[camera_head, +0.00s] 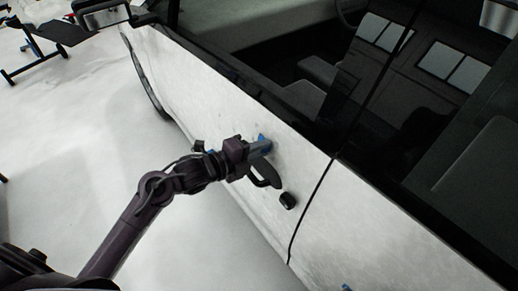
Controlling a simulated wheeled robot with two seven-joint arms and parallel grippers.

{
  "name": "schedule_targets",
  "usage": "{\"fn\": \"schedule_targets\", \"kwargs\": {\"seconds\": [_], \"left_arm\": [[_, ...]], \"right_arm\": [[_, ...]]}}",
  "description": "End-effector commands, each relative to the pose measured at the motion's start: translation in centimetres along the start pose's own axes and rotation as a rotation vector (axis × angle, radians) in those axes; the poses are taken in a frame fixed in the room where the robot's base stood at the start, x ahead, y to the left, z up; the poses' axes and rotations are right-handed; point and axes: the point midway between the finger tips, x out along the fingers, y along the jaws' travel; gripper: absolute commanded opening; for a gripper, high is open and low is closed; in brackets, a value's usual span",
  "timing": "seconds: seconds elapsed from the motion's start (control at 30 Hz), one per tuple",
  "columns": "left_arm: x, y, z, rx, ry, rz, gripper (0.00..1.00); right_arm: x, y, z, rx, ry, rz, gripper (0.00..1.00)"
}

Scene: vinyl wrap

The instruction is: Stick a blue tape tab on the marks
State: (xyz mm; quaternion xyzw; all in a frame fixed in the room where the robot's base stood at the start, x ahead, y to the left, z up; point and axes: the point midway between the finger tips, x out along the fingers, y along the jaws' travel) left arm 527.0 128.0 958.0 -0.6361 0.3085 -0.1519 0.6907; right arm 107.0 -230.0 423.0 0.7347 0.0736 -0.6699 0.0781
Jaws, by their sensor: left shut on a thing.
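My left arm comes in from the lower left, and its gripper (259,148) is at the white car door (215,105), just above the dark door handle (268,175). The gripper is shut on a small blue tape tab (262,138), which shows at its tip against or very close to the door; I cannot tell if it touches. Another small blue piece (346,288) is on the rear panel at the bottom edge of the view. No marks can be made out on the door. My right gripper is not in view.
A dark round knob-like part (288,200) sits on the door below the handle. The side mirror (103,16) sticks out at the top left. A dark stand (62,35) is at the far left.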

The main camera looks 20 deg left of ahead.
Motion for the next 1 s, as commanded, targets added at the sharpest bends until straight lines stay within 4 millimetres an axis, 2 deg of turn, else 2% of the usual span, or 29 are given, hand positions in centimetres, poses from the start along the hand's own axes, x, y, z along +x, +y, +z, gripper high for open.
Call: {"fn": "schedule_targets", "kwargs": {"seconds": [0.13,0.17,0.33,0.67,0.77,1.0], "left_arm": [[0.0,0.0,0.0,0.000,0.000,-0.001,0.00],[0.0,0.0,0.0,0.000,0.000,-0.001,0.23],[0.0,0.0,0.0,0.000,0.000,-0.001,0.45],[-0.3,0.1,0.0,-0.001,-0.001,0.001,0.45],[-1.4,0.3,0.0,0.001,-0.001,0.002,0.45],[-5.5,0.3,-0.1,0.002,0.001,0.004,0.45]], "right_arm": [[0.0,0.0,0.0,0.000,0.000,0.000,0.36],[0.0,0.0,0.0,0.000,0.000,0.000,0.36],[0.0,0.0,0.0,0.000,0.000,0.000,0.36],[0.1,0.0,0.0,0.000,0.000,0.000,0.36],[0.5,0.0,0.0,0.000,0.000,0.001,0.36],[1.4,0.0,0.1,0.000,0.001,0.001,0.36]]}}
